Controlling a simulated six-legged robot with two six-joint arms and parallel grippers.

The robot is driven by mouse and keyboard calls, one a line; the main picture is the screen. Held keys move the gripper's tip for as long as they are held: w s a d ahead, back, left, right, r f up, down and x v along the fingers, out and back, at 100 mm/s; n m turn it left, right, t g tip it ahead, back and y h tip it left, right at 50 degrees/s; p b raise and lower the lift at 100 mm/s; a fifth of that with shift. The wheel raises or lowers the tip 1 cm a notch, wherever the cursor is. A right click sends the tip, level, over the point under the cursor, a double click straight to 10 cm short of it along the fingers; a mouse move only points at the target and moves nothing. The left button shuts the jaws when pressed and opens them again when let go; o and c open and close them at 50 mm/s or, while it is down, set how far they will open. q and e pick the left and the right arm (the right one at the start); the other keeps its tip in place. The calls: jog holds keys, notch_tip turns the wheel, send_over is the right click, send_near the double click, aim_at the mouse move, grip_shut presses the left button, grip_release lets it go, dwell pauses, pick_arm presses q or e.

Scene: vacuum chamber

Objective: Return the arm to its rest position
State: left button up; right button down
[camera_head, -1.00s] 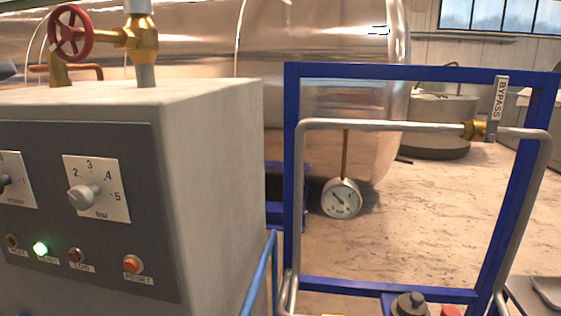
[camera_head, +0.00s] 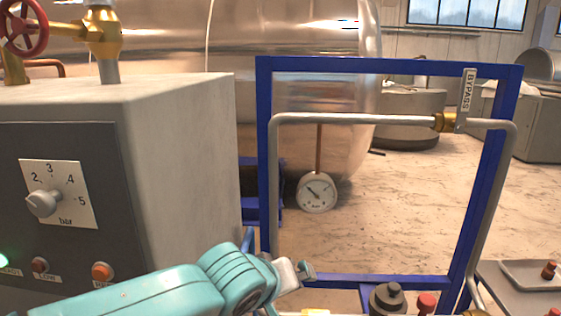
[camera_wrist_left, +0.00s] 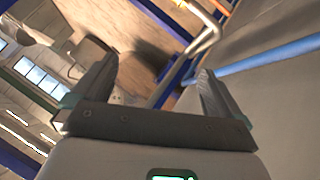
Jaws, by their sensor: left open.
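My left arm comes in from the lower left in the head view. Its teal wrist lies across the lower front of the grey control box, and its gripper (camera_head: 293,270) is near the lower left corner of the blue frame (camera_head: 264,160). In the left wrist view my left gripper (camera_wrist_left: 155,90) has its two fingers wide apart with nothing between them. The frame's blue bars and grey pipe show beyond the fingers, tilted. My right gripper is not in either view.
The control box (camera_head: 185,150) with its knob (camera_head: 42,203) stands close at left. A red handwheel (camera_head: 22,27) is above it. A round gauge (camera_head: 317,192) hangs inside the frame; a bypass lever (camera_head: 467,90) is on its pipe. A tray (camera_head: 520,274) lies at lower right.

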pick_arm(q)
jog(key=s+a+f+m+g, duration=0.1)
jog(key=s+a+f+g, duration=0.15)
jog(key=f, duration=1.15)
jog(key=s+a+f+g, duration=0.2)
jog(key=s+a+f, duration=0.15)
jog(key=f, duration=1.15)
jog(key=s+a+f+g, duration=0.1)
jog(key=s+a+f, duration=0.2)
jog(key=s+f, duration=0.4)
jog(key=s+a+f+g, duration=0.2)
jog(key=s+f, duration=0.5)
jog(key=s, duration=0.4)
jog(key=shift+s+a+f, duration=0.25)
jog(key=shift+a+f, duration=0.05)
jog(key=shift+a, duration=0.3)
jog(key=shift+g, duration=0.25)
